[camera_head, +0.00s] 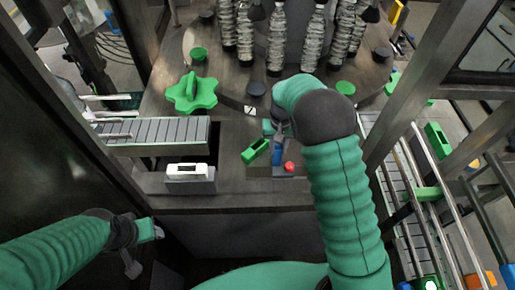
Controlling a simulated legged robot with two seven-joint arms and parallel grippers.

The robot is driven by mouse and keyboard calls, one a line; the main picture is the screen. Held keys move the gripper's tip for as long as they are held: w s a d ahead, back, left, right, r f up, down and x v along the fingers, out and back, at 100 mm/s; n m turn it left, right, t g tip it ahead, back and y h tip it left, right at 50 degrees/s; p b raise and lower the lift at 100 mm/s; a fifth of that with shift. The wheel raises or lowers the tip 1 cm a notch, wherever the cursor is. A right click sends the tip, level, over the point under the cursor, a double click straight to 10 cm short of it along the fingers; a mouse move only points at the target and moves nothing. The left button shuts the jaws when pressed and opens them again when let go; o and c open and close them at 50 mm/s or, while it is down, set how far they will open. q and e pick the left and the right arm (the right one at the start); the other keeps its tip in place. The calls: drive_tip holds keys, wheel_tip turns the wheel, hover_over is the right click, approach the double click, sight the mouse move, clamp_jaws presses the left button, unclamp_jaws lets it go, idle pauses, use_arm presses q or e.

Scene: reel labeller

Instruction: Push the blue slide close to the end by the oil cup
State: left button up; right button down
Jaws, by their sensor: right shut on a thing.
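A small fixture (258,171) on the machine's front deck carries the blue slide (277,157), a short blue block partly hidden by my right gripper. My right gripper (279,138) reaches down from above and is shut on the blue slide; its fingertips are small and partly hidden by the wrist. A tilted green block (255,150) stands to the left of the slide, and a red knob (289,166) to its right. I cannot tell for sure which part is the oil cup. My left gripper (150,232) hangs low at left, away from the fixture; its opening is unclear.
A green star-shaped handwheel (191,92) stands behind left. A grey slatted conveyor (155,132) and a white counter box (187,171) lie left of the fixture. Clear bottles (276,40) stand on the round table behind. A frame post (415,85) rises at right.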

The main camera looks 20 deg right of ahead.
drive_tip(key=s+d, duration=0.2)
drive_tip(key=d, duration=0.5)
drive_tip(key=shift+d+r, duration=0.15)
drive_tip(key=shift+r, duration=0.05)
drive_tip(key=c, duration=1.5)
unclamp_jaws()
drive_tip(key=shift+o, duration=1.9)
drive_tip(key=shift+s, duration=0.15)
use_arm(q)
drive_tip(key=shift+s+d+f, duration=0.15)
drive_tip(key=shift+s+d, duration=0.3)
drive_tip(key=shift+d, duration=0.15)
drive_tip(key=shift+b, duration=0.3)
